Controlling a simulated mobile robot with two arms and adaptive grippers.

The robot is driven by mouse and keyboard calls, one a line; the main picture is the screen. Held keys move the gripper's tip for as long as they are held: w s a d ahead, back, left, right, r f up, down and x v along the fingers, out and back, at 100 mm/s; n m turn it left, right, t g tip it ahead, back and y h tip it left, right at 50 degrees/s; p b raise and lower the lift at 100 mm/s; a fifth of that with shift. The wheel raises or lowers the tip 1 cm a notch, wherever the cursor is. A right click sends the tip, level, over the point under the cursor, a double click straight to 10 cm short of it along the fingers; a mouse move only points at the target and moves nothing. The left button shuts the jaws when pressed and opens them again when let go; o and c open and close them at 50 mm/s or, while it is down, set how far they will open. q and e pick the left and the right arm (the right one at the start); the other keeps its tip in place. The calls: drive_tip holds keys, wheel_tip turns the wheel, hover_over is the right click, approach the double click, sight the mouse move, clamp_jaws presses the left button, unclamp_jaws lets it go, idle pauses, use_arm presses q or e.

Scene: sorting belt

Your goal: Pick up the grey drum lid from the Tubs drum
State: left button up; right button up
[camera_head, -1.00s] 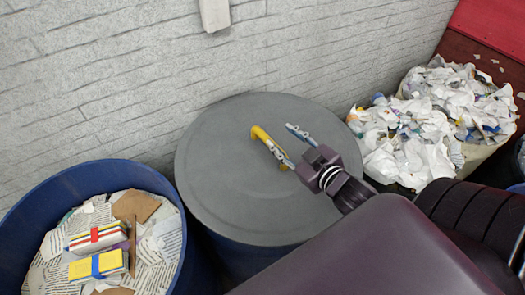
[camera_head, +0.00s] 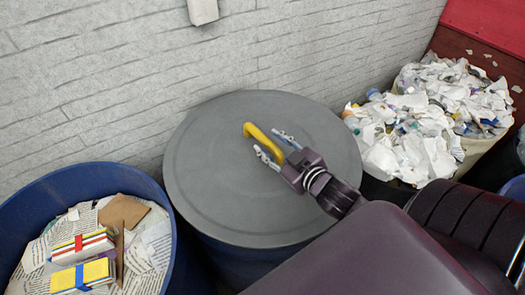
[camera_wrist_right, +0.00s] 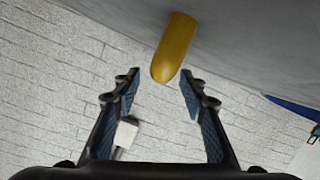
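The grey drum lid (camera_head: 215,195) lies on top of a blue drum (camera_head: 240,262) in the middle of the head view. A yellow handle (camera_head: 262,138) stands on the lid. My right gripper (camera_head: 272,146) is open over the lid beside the handle. In the right wrist view, the handle (camera_wrist_right: 175,48) lies just beyond and between the two open fingertips (camera_wrist_right: 158,82). I cannot tell whether a finger touches it. My left gripper is not in view.
A blue drum (camera_head: 75,176) with paper, cardboard and tied bundles stands at the left. Heaped crumpled paper (camera_head: 430,115) fills containers at the right. A grey brick wall (camera_head: 110,80) rises close behind the lid, with a small white box (camera_head: 203,10) on it.

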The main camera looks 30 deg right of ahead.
sight(262, 139)
drive_tip(key=shift+p+x, duration=0.65)
drive_tip(key=shift+x, duration=1.75)
drive_tip(key=shift+s+f, duration=0.1)
drive_tip(key=shift+f, duration=0.05)
clamp_jaws()
drive_tip(key=shift+r, duration=0.2)
